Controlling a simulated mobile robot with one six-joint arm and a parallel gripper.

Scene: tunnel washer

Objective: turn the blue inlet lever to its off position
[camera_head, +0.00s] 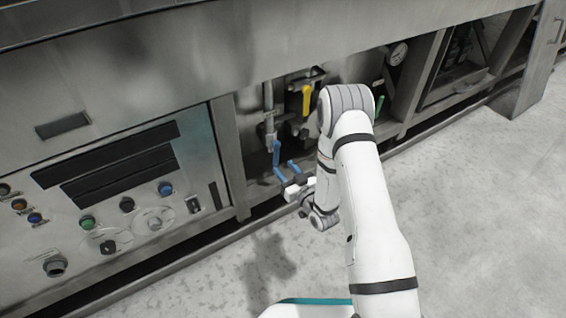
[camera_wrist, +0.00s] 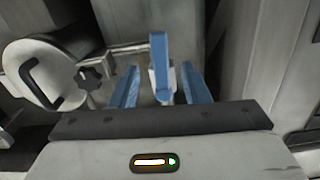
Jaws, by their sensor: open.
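The blue inlet lever (camera_head: 276,152) hangs from a valve on a pipe inside the open bay of the washer. In the wrist view the lever (camera_wrist: 160,55) stands between my two blue fingers, closer to the right one, with a gap visible on both sides. My gripper (camera_head: 284,168) is open and sits at the lever's lower part in the head view; the wrist view also shows my gripper (camera_wrist: 160,72). Whether a finger touches the lever cannot be told. The lever's lower end partly merges with my fingers in the head view.
A yellow lever (camera_head: 306,100) and a green lever (camera_head: 379,106) are in the same bay, beside my arm. A pressure gauge (camera_head: 397,54) is farther right. A control panel (camera_head: 130,205) with buttons is left of the bay. The floor (camera_head: 490,210) at right is clear.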

